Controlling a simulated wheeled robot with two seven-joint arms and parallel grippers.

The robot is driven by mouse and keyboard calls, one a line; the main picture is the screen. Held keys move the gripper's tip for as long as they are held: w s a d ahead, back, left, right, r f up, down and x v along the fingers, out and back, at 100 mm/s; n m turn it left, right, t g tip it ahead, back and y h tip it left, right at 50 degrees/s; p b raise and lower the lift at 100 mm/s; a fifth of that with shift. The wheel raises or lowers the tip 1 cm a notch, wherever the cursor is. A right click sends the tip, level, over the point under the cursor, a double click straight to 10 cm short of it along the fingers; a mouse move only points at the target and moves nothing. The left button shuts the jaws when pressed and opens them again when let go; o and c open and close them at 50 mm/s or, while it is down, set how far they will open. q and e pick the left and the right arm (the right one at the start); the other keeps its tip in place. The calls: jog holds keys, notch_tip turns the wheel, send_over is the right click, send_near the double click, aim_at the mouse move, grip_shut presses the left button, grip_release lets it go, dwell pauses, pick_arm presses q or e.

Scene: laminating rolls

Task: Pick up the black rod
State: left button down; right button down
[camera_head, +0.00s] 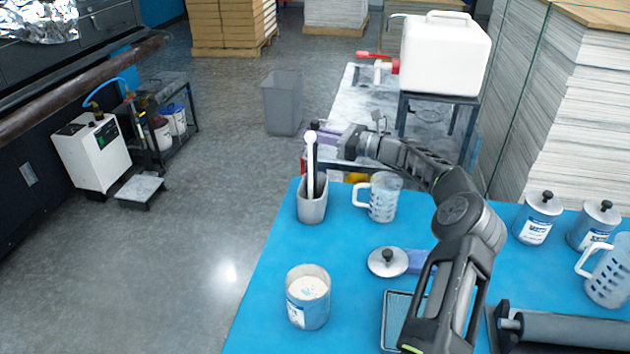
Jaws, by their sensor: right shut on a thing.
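The black rod (317,168) stands nearly upright in a grey holder (313,209) near the back left corner of the blue table. A white stick with a rounded top (310,152) stands beside it in the same holder. My right gripper (319,135) reaches in from the right, with its fingers shut on the upper part of the rod. The fingers partly hide the rod's top, and the holder hides its lower end. My left gripper is not in view.
The blue table (262,310) also holds a clear measuring jug (383,200) just right of the holder, an open tin (307,305) in front and a lid (387,261). A roller (570,330) lies at front right. Open floor is on the left.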

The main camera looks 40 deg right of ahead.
jog(key=shift+r, duration=0.1)
dwell(0.6)
notch_tip(320, 180, up, 18)
dwell(0.5)
dwell(0.4)
